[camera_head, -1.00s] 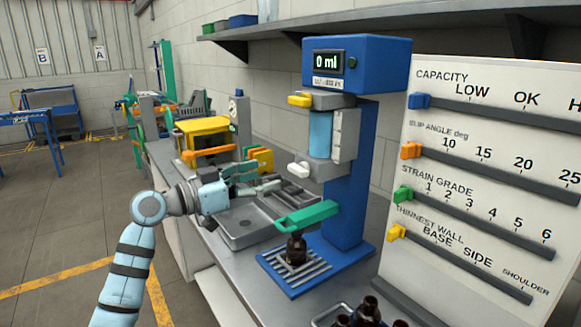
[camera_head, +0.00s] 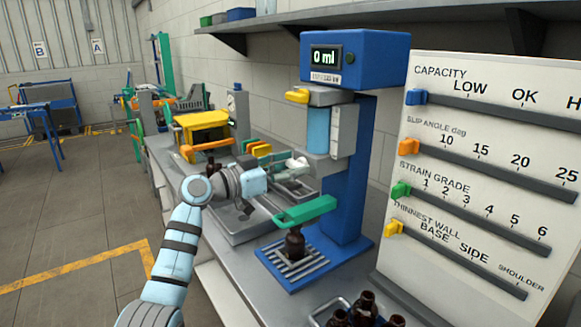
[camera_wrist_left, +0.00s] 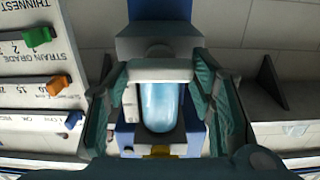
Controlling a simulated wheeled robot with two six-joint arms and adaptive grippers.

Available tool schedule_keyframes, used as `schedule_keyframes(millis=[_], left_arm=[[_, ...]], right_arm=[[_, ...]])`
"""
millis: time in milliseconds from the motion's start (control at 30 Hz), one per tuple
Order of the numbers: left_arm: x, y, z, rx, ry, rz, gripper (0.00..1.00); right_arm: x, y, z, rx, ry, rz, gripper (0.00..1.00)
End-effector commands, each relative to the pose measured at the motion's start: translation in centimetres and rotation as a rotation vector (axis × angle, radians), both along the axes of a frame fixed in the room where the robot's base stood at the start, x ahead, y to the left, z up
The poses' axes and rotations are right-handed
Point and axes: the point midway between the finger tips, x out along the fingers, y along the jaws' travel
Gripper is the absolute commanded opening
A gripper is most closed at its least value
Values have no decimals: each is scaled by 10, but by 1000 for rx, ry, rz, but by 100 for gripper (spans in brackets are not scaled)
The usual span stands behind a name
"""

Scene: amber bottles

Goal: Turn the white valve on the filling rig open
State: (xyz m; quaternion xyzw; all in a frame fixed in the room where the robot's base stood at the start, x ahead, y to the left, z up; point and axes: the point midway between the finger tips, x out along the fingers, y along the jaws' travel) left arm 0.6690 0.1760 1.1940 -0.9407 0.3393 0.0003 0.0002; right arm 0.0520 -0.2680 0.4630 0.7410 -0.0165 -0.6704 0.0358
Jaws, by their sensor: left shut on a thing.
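The filling rig (camera_head: 352,180) is a blue stand with a display reading 0 ml and a light-blue tank (camera_head: 318,130). The white valve (camera_head: 298,165) is low on the rig, below the tank. My left gripper (camera_head: 286,165) reaches it from the left and is shut on it. In the left wrist view, the valve (camera_wrist_left: 160,73) is a white bar crosswise between my two green-grey fingers, in front of the tank (camera_wrist_left: 160,105). An amber bottle (camera_head: 295,244) stands upright below a green lever (camera_head: 305,211). My right gripper is out of view.
A yellow handle (camera_head: 297,96) sticks out above the tank. A grey tray (camera_head: 240,222) lies on the bench under my left arm. A white board (camera_head: 480,150) with coloured sliders stands at right. Several amber bottles (camera_head: 366,304) stand at the front.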

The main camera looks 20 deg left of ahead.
Motion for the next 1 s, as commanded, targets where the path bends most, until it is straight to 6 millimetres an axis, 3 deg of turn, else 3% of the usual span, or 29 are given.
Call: schedule_keyframes(millis=[467,1000], left_arm=[[0,1,1,-90,75,-1,22],[1,2,1,-451,377,1,22]], right_arm=[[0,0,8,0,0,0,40],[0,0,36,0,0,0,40]])
